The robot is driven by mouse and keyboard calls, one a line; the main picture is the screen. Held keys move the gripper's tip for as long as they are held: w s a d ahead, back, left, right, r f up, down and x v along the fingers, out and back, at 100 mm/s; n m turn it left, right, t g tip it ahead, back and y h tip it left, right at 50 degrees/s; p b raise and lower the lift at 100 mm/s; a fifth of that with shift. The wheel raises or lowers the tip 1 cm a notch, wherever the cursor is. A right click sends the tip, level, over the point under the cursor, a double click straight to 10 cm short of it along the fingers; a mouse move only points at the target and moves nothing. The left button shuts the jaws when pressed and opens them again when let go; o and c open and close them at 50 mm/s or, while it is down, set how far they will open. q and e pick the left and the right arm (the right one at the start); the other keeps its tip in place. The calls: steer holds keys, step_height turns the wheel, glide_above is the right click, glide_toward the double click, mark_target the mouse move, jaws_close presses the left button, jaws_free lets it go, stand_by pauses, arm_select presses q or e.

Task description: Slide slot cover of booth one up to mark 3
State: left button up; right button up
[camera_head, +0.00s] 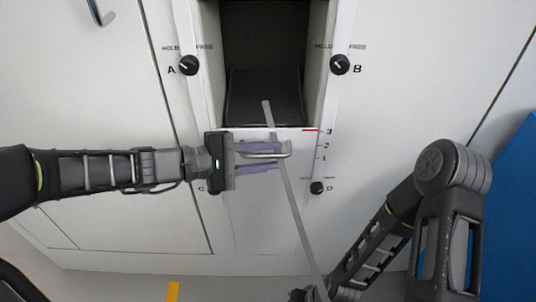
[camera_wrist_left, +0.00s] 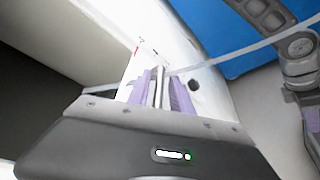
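The slot cover of the booth (camera_head: 250,215) is a pale panel below a dark opening. Its top edge lies at about the red line beside the 3 of the scale (camera_head: 324,142), which reads 3, 2, 1 downward. My left gripper (camera_head: 262,158) reaches in from the left, with its purple fingers on either side of the cover's metal bar handle (camera_head: 282,155). In the left wrist view the handle (camera_wrist_left: 158,88) sits closely between the fingers, which look closed on it. My right gripper (camera_head: 318,294) is mostly cut off at the bottom edge, so its fingers cannot be made out.
A thin grey rod (camera_head: 291,213) runs from the opening (camera_head: 265,40) past the handle to the bottom edge near my right gripper. Black knobs A (camera_head: 188,65) and B (camera_head: 340,65) flank the opening; a lower knob D (camera_head: 317,188) is at right. A blue panel (camera_head: 515,200) stands far right.

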arm_select(q)
steer(key=shift+o, duration=0.4)
steer(key=shift+a, duration=0.1)
steer(key=p+v, duration=0.1)
steer(key=v, duration=0.5)
steer(key=shift+a+r, duration=0.15)
steer(key=shift+a, duration=0.1)
steer(key=shift+s+a, duration=0.3)
steer(key=shift+a, duration=0.2)
